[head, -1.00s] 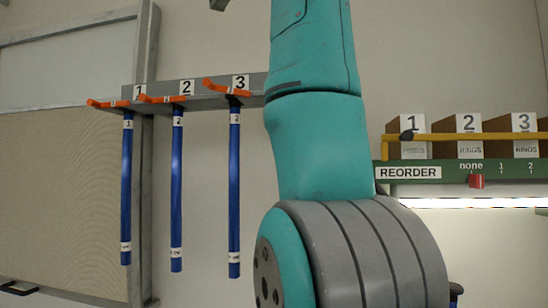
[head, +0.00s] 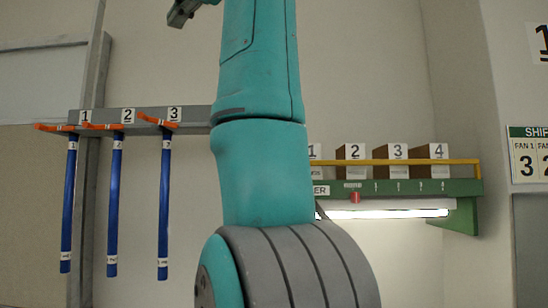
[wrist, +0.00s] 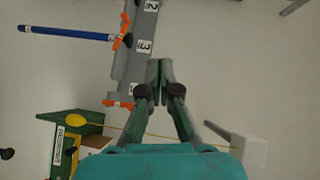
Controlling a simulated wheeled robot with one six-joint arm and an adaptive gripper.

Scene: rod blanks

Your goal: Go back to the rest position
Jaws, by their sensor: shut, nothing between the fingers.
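My gripper (wrist: 158,66) is shut and empty in the wrist view, with its fingertips together in front of the grey rail (wrist: 128,70). In the head view part of my gripper (head: 182,14) shows at the top edge, above the rail (head: 145,119) and well clear of it. Three blue rods hang upright from orange hooks under labels 1, 2 and 3: rod 1 (head: 69,205), rod 2 (head: 115,205) and rod 3 (head: 164,210). The wrist view shows one blue rod (wrist: 70,33), apart from my fingers. My arm hides the rail's right end in the head view.
A green shelf (head: 400,188) with numbered boxes (head: 397,161), a yellow bar and a red slider (head: 355,197) is on the right, partly behind my arm. A shift sign (head: 530,155) hangs at the far right. Bare wall lies between.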

